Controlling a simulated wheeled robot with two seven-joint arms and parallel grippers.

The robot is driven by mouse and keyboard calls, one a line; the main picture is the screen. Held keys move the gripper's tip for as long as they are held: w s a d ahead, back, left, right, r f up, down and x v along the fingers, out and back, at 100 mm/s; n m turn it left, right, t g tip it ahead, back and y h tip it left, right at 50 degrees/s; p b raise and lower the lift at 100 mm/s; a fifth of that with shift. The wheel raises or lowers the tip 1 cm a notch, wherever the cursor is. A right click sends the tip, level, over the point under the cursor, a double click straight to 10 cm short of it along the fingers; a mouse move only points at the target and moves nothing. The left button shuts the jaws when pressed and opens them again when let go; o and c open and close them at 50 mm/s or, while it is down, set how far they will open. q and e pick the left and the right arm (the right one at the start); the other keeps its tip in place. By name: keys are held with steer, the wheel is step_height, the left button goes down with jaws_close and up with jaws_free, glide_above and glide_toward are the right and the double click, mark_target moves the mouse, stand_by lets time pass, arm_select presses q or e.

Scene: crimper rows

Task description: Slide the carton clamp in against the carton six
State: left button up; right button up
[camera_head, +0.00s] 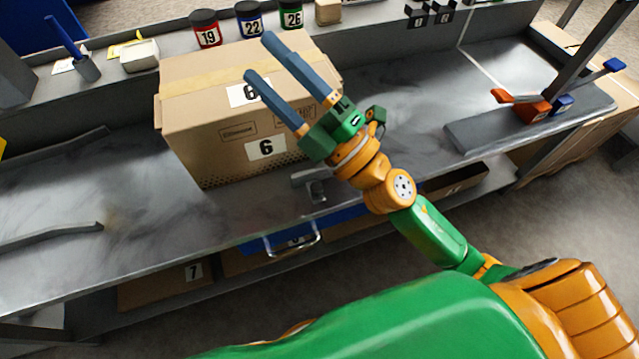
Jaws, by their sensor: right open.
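The carton six (205,110) is a brown cardboard box with "6" labels on its top and front, standing on the grey metal bench. A small grey metal fitting (315,187) at the bench's front edge, right of the carton's lower front corner, looks like the carton clamp; a narrow gap seems to lie between them. My right gripper (258,56) is open, with two long blue fingers. It overlaps the carton's top and right side in the picture; nothing shows between its fingers, and I cannot tell whether it touches the carton. My left gripper is out of view.
Jars 19 (205,28), 22 (249,18) and 26 (291,15) stand on the ledge behind the carton. An orange and blue device (533,108) sits on a grey base at right. Dark bars (50,235) lie at left. A blue bin (285,238) is below.

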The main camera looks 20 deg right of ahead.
steer(key=s+a+f+n+g+y, duration=0.1)
steer(key=s+a+n+g+y, duration=0.5)
steer(key=n+g, duration=0.65)
steer(key=n+g+h, duration=0.4)
steer(key=n+h, duration=0.6)
steer(key=h, duration=0.7)
glide_toward(317, 187)
steer(key=f, duration=0.1)
steer(key=x, duration=0.6)
steer(key=shift+w+a+f+b, duration=0.1)
steer(key=shift+b, duration=0.2)
steer(key=shift+w+a+f, duration=0.15)
steer(key=shift+f, duration=0.3)
jaws_close()
